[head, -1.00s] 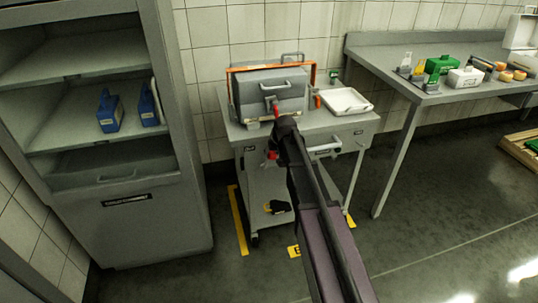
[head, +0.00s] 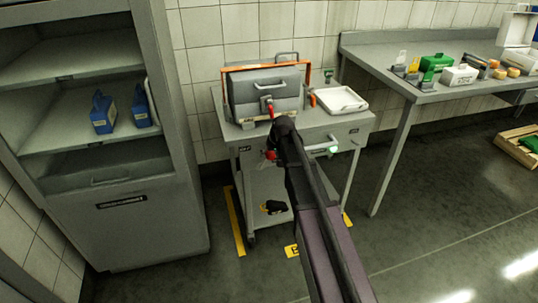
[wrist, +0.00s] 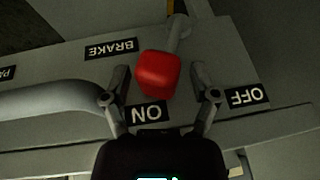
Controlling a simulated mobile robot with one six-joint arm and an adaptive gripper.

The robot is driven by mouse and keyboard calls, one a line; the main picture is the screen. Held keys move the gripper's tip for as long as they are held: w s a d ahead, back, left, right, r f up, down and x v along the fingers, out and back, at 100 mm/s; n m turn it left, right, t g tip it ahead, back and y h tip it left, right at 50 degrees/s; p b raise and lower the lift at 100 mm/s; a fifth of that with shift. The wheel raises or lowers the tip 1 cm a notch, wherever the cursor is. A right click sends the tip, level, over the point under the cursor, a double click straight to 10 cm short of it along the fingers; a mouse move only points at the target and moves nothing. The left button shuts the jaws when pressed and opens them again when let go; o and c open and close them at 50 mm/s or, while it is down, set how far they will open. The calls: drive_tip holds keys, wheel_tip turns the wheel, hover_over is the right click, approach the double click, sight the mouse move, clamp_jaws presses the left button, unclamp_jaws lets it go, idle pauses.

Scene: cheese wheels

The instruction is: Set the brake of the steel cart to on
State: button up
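The steel cart (head: 340,125) stands against the tiled wall. Its brake has a red knob (wrist: 158,73) on a short grey lever (wrist: 179,32), beside the upside-down BRAKE label (wrist: 111,49). The knob lies close to the ON label (wrist: 147,112), with the OFF label (wrist: 246,96) off to the right. My gripper (wrist: 162,92) is open, one finger on each side of the knob; I cannot tell whether either finger touches it. In the head view the red knob (head: 270,155) shows at the cart's front, and my arm hides most of the gripper.
A grey box with an orange frame (head: 264,92) and a white tray (head: 340,100) sit on the cart. A shelf cabinet (head: 125,215) stands left, a long bench (head: 420,95) right. A grey bar (wrist: 50,98) runs left of my gripper. The floor at right is mostly clear.

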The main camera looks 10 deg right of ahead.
drive_tip(key=shift+s, duration=0.15)
drive_tip(key=c, duration=0.7)
drive_tip(key=shift+s, duration=0.3)
drive_tip(key=c, duration=0.4)
drive_tip(key=s, duration=0.2)
drive_tip(key=shift+s+a+f+g+h, duration=0.25)
drive_tip(key=shift+s+f+g+h, duration=0.05)
drive_tip(key=shift+s+f+h, duration=0.1)
clamp_jaws()
drive_tip(key=s+a+r+n+t+h+b, duration=0.2)
drive_tip(key=s+a+r+n+t+h, duration=0.1)
drive_tip(key=a, duration=0.3)
drive_tip(key=s+a+r+n+t+h+b, duration=0.3)
drive_tip(key=a+r+t+h, duration=0.1)
drive_tip(key=a+t+h, duration=0.1)
drive_tip(key=shift+a+h, duration=0.5)
drive_tip(key=shift+h, duration=0.2)
drive_tip(key=shift+s, duration=0.1)
